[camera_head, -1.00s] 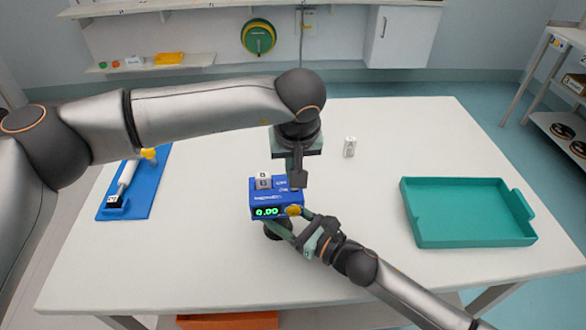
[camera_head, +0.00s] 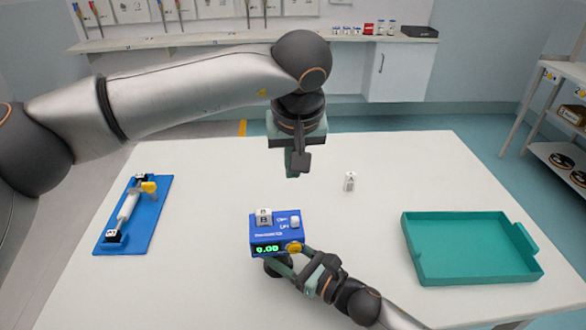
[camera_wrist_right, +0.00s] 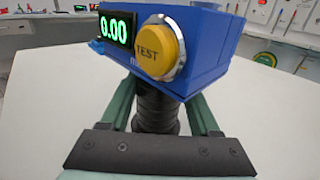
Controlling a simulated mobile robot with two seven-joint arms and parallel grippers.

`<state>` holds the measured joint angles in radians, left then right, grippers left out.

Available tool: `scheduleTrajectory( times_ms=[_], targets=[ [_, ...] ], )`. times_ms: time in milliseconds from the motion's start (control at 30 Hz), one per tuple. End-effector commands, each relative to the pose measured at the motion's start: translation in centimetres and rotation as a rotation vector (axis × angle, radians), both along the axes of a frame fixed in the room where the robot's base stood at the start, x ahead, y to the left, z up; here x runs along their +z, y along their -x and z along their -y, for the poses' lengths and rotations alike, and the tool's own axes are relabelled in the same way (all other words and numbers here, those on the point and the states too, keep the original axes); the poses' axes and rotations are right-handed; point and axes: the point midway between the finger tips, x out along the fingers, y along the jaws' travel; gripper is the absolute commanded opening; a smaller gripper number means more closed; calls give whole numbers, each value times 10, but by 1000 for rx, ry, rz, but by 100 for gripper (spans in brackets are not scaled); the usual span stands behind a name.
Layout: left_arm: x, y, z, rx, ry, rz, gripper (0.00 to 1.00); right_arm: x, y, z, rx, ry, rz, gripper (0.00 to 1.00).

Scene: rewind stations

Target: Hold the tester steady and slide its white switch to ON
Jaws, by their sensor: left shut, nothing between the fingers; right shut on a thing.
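The blue tester (camera_head: 258,238) stands at the middle of the white table. Its display (camera_head: 268,250) glows green with 0.00. A white switch (camera_head: 295,221) is on its top at the right; its marked position is too small to read. A yellow TEST button (camera_head: 293,248) is on the front, also large in the right wrist view (camera_wrist_right: 158,50). My right gripper (camera_head: 290,267) is shut on the tester; its fingers flank the black ribbed stem (camera_wrist_right: 155,108) under the body. My left gripper (camera_head: 293,170) is shut and empty, pointing down above and behind the tester, apart from it.
A teal tray (camera_head: 430,272) is at right, a blue board (camera_head: 150,225) with a syringe-like item at left. Table between is clear.

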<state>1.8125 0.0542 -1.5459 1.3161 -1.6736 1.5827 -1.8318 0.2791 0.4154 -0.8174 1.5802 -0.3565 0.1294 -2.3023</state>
Motion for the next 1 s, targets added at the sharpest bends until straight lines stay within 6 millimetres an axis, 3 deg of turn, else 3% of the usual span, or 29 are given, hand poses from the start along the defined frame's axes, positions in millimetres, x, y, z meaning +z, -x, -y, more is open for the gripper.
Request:
scheduleTrajectory(
  times_ms=[200,233,500,833,1000],
  targets=[
    [0,0,0,1,0,1,0,0,1,-1,1,0,0,0],
    [0,0,0,1,0,1,0,0,1,-1,1,0,0,65],
    [0,0,0,1,0,1,0,0,0,0,1,0,0,95],
    [0,0,0,0,0,1,0,0,2,2,1,-1,-1,98],
    [0,0,0,0,0,1,0,-1,17,18,0,2,-2,98]
  ],
)
